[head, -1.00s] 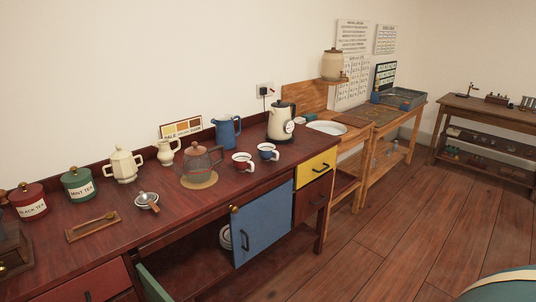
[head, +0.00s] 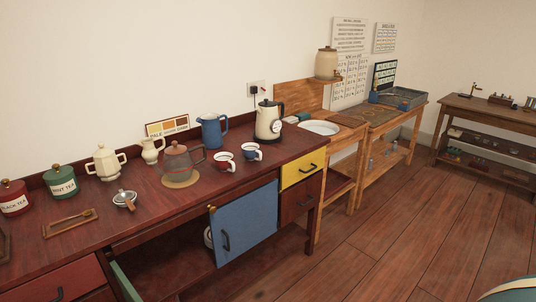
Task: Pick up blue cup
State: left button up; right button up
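The blue cup (head: 251,151) stands upright on the dark red counter (head: 140,213), near its right end. A red cup (head: 224,161) stands just to its left, with a small gap between them. A taller blue jug (head: 214,131) stands behind and left of the cups. Neither of my grippers shows in the head view, so nothing of their hold can be seen.
A cream kettle (head: 269,120) stands behind the blue cup. A teapot (head: 180,162) on a round mat is to the left. The blue cupboard door (head: 246,222) stands below the counter front. Open wooden floor (head: 370,240) lies at the right.

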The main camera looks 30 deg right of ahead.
aim_at(250, 151)
jog(key=l+z, duration=0.15)
jog(key=l, duration=0.9)
jog(key=i+l+z, duration=0.1)
jog(key=i+l, duration=0.2)
jog(key=l, duration=0.2)
jog(key=i+l+z, duration=0.1)
jog(key=i+l, duration=0.25)
jog(key=l, duration=0.15)
